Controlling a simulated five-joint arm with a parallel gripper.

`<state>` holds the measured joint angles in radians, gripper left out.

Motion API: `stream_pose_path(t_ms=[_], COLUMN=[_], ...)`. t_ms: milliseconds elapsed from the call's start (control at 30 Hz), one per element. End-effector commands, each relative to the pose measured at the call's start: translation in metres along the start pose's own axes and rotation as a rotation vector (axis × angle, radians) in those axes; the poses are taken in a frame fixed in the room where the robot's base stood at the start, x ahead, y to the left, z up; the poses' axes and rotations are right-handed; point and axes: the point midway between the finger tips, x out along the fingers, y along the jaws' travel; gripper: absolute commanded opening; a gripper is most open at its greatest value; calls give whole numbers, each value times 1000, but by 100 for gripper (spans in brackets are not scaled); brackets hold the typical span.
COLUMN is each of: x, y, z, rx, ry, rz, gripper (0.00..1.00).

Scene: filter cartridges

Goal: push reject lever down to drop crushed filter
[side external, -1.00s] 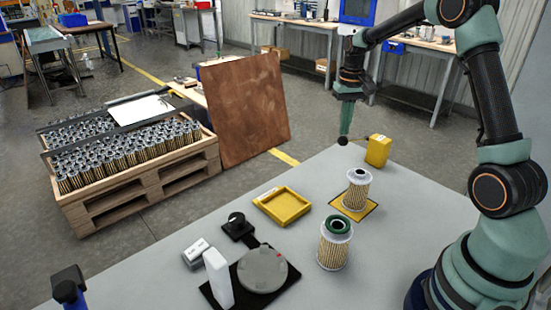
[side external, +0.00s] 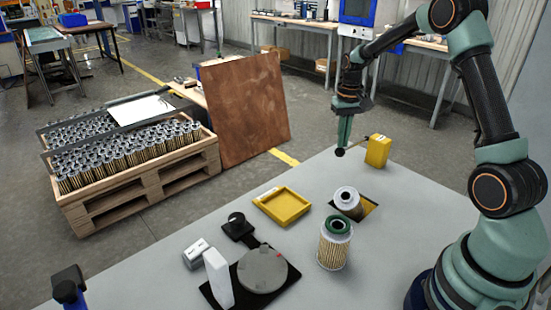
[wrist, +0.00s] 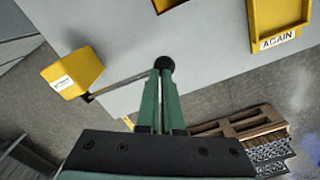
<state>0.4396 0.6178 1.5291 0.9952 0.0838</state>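The reject lever is a thin dark rod with a black ball knob (side external: 340,152), coming out of a yellow box (side external: 377,151). My gripper (side external: 344,136) points down at the knob from above, its tips at the knob. In the wrist view the two green fingers are together, with the knob (wrist: 166,63) right at their tips; the exact contact is hidden. A white-capped pleated filter (side external: 348,200) leans to the left in a square opening (side external: 367,206) with a yellow edge. It sits partly below the table surface.
A green-topped filter (side external: 335,243) stands upright just in front of the opening. A yellow tray (side external: 283,207), labelled AGAIN in the wrist view (wrist: 279,39), lies to the left. A round grey plate (side external: 262,270) and a white block (side external: 218,278) are at the front. Bare table surrounds the lever box.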

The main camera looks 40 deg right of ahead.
Motion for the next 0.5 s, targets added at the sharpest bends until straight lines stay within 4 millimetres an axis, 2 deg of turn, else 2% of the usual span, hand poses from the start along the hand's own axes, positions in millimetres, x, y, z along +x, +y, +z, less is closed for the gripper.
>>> stream_pose_path(t_ms=[200, 500], x=[8, 10], y=[1, 1], z=[0, 0], rx=[1, 1], ry=[-1, 0], rz=[0, 0], gripper=[0, 0])
